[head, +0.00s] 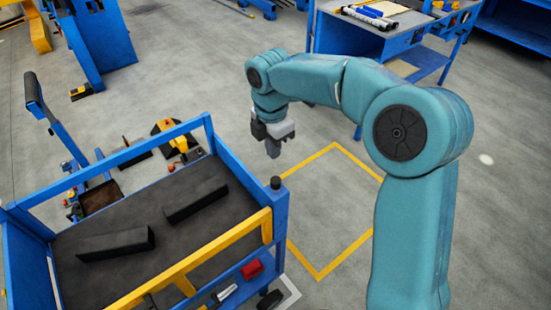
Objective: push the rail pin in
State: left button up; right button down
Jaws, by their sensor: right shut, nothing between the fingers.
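The rail pin (276,183) appears as a small dark cylinder standing upright on top of the blue corner post of the cart (277,215). A yellow rail (215,247) runs along the cart's near side and meets that post. My right gripper (273,150) points down just above and slightly left of the pin, apart from it in the picture. Its fingers are shut with nothing between them. How deep the pin sits in the post cannot be told. My left gripper is not in view.
Two black blocks (116,244) (196,202) lie on the cart's dark top. A red box (252,269) is on its lower shelf. A blue workbench (415,38) stands at the back right. Floor with a yellow outline (320,277) is clear right of the cart.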

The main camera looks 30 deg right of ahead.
jog(key=shift+a+r, duration=0.1)
jog(key=shift+r, duration=1.7)
jog(key=shift+s, duration=0.1)
